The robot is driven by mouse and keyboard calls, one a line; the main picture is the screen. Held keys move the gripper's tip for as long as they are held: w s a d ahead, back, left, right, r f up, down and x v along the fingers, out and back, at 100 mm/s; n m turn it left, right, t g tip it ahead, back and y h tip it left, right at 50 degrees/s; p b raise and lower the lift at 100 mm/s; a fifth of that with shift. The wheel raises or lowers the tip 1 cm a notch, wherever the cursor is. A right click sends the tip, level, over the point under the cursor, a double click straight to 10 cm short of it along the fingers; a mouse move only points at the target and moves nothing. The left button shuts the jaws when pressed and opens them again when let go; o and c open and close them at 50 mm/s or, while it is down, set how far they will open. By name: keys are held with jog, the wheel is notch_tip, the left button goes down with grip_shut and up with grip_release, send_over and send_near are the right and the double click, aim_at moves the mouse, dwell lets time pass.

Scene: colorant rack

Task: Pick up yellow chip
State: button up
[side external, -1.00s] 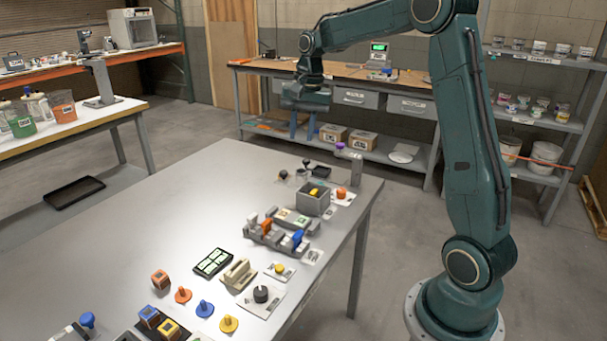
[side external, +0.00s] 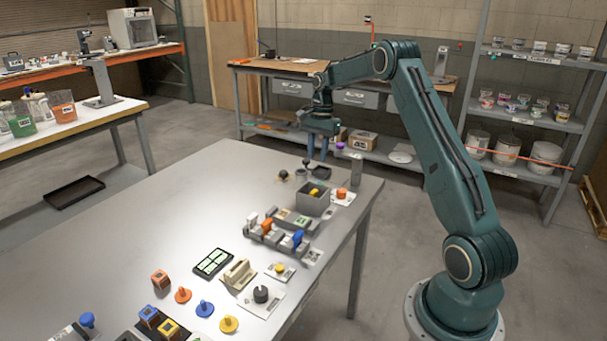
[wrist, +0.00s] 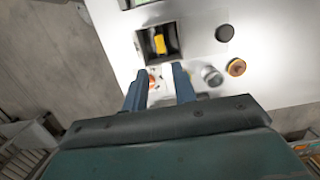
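The yellow chip (side external: 314,191) sits inside a small open grey box (side external: 312,205) near the table's far right corner. In the wrist view the yellow chip (wrist: 159,44) shows upright in the dark inside of the box (wrist: 176,44). My gripper (side external: 317,158) hangs above and behind the box in the side view, clear of it. In the wrist view my gripper (wrist: 153,70) has its two blue fingers apart with nothing held between them. The fingertips point toward the box's near edge.
An orange knob (side external: 341,192) on a white plate is beside the box, with a purple-topped post (side external: 340,146) behind. A grey fixture (side external: 283,232) with coloured pieces is in front. Other yellow pieces include a peg (side external: 228,323).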

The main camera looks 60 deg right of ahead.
send_near(314, 191)
jog(key=shift+a+f, duration=0.2)
jog(key=shift+f, duration=0.65)
jog(key=shift+a+f, duration=0.2)
jog(key=shift+f, duration=0.6)
jog(key=shift+a+f, duration=0.25)
jog(key=shift+f, duration=0.6)
jog(key=shift+a+f, duration=0.15)
jog(key=shift+f, duration=1.15)
jog(key=shift+a+f, duration=0.15)
jog(key=shift+f, duration=1.15)
grip_shut()
